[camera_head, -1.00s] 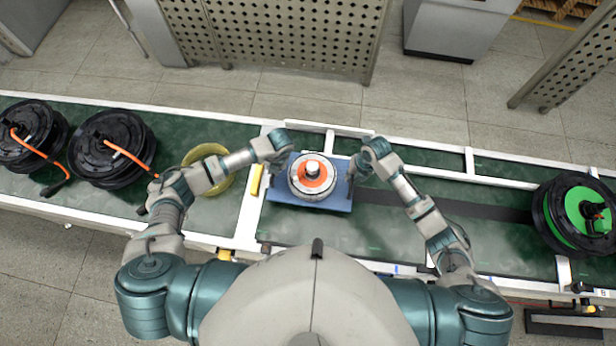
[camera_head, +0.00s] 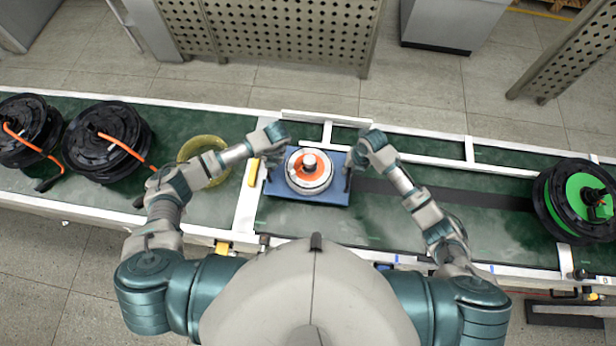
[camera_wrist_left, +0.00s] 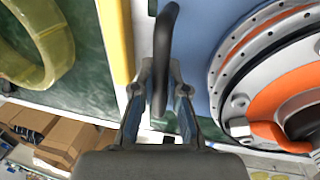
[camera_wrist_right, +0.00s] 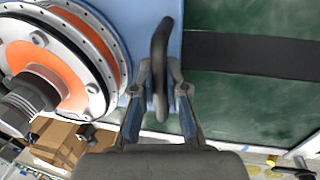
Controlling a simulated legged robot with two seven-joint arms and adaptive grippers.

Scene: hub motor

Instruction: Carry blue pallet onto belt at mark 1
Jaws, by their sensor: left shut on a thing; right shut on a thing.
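The blue pallet (camera_head: 328,195) is over the green belt, just right of the white cross frame. A round hub motor part with white rim and orange face (camera_head: 309,172) sits on it. My left gripper (camera_head: 270,160) is shut on the pallet's black left handle, which shows in the left wrist view (camera_wrist_left: 163,50). My right gripper (camera_head: 350,166) is shut on the black right handle, seen in the right wrist view (camera_wrist_right: 160,60). Whether the pallet touches the belt is hard to tell. I cannot make out mark 1.
Black motors with orange cables (camera_head: 108,142) and a yellow ring (camera_head: 203,150) lie on the left belt. A motor with a green face (camera_head: 580,202) stands at the right. The belt (camera_head: 440,220) between the pallet and that motor is clear, with a dark strip (camera_head: 450,197) along it.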

